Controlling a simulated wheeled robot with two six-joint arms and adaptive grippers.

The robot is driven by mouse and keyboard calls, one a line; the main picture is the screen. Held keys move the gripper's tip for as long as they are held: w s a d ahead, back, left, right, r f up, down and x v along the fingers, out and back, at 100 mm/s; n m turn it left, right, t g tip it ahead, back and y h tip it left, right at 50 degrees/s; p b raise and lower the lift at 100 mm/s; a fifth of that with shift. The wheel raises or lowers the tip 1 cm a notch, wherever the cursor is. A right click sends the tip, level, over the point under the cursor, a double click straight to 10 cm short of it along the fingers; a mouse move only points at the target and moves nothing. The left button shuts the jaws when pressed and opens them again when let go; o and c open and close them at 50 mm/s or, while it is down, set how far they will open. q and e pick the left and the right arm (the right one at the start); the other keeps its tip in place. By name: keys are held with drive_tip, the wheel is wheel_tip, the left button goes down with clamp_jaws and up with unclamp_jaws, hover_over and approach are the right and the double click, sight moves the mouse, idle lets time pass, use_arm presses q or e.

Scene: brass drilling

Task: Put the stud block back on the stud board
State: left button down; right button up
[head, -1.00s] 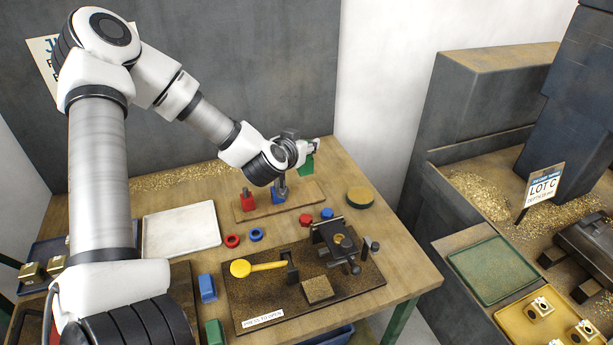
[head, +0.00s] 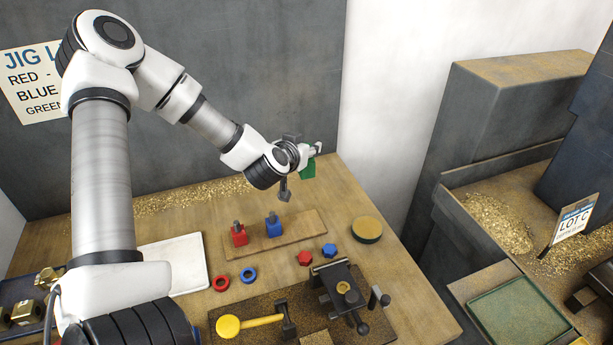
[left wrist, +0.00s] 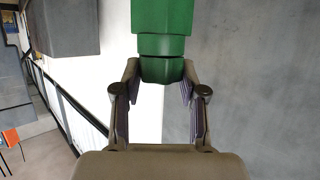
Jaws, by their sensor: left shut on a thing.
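The green stud block (head: 308,171) is held in my left gripper (head: 311,154), up in the air beyond the wooden stud board (head: 308,226). In the left wrist view the green block (left wrist: 165,18) stands out from between the fingertips (left wrist: 161,75), which close on its narrower end. On the board a red stud block (head: 239,236) and a blue stud block (head: 273,227) stand upright side by side. The right part of the board is bare. My right gripper is not in view.
A white tray (head: 181,263) is to the left. A grey wall rises behind.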

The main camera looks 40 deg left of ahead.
sight(303, 177)
use_arm(q)
drive_tip(key=shift+s+d+f+b, duration=0.1)
drive_tip(key=shift+f+b, duration=0.25)
drive_tip(key=shift+f, duration=0.1)
wheel_tip(303, 177, down, 8)
drive_tip(key=b, duration=0.8)
wheel_tip(303, 177, down, 10)
drive_tip(key=shift+d+r+b, duration=0.1)
drive_tip(key=shift+r+b, duration=0.1)
drive_tip(key=shift+b, duration=0.4)
drive_tip(key=shift+s+f, duration=0.1)
drive_tip(key=shift+f, duration=0.05)
drive_tip(key=c, duration=0.7)
unclamp_jaws()
drive_tip(key=shift+o, duration=0.2)
